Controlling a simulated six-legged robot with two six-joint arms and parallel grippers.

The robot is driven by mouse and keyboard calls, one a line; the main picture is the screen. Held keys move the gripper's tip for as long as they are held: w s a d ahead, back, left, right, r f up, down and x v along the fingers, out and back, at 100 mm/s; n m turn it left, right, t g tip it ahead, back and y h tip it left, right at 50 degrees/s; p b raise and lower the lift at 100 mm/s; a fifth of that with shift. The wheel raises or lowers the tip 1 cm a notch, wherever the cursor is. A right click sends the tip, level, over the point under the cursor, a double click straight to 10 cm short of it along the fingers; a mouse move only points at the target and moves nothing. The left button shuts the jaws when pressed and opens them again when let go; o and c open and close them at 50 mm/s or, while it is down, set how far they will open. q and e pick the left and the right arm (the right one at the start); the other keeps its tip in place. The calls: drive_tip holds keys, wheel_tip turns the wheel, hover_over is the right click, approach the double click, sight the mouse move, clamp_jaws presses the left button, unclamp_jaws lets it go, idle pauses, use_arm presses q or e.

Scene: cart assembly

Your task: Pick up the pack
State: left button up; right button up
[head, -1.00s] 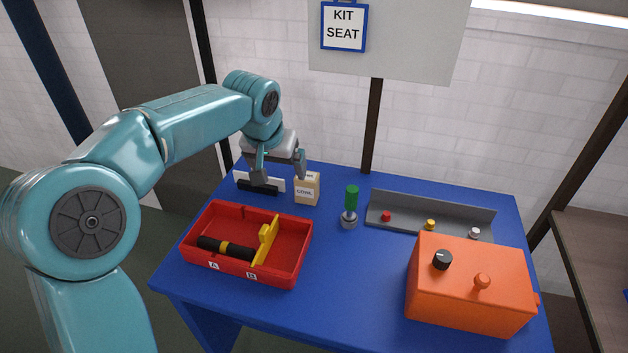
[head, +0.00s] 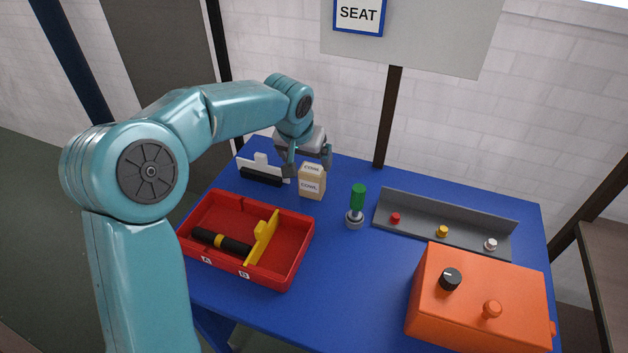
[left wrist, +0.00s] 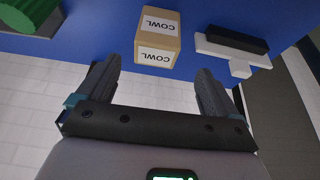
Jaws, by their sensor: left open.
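The pack is a small beige box labelled COWL (head: 312,184), upright on the blue table near its back edge. My left gripper (head: 307,168) is open just behind and above the box in the head view. In the left wrist view the box (left wrist: 158,40) lies ahead of the fingertips, lined up with the gap between the fingers (left wrist: 159,72). I see no contact, and the gap looks empty. My right gripper is not in view.
A white block with a black bar (head: 262,173) stands left of the box. A red tray (head: 300,262) is in front, a green-handled tool (head: 357,200) to the right. A grey rack (head: 450,220) and an orange box (head: 470,320) are further right. Clear blue table lies between.

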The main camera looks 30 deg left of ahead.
sight(312, 170)
use_arm(q)
drive_tip(key=x, duration=0.3)
drive_tip(key=shift+f, duration=0.3)
drive_tip(key=x, duration=0.5)
drive_tip(key=shift+w+d+f, duration=0.2)
drive_tip(key=shift+w, duration=0.05)
drive_tip(key=shift+s+r, duration=0.1)
drive_tip(key=c, duration=1)
drive_tip(key=shift+c, duration=0.7)
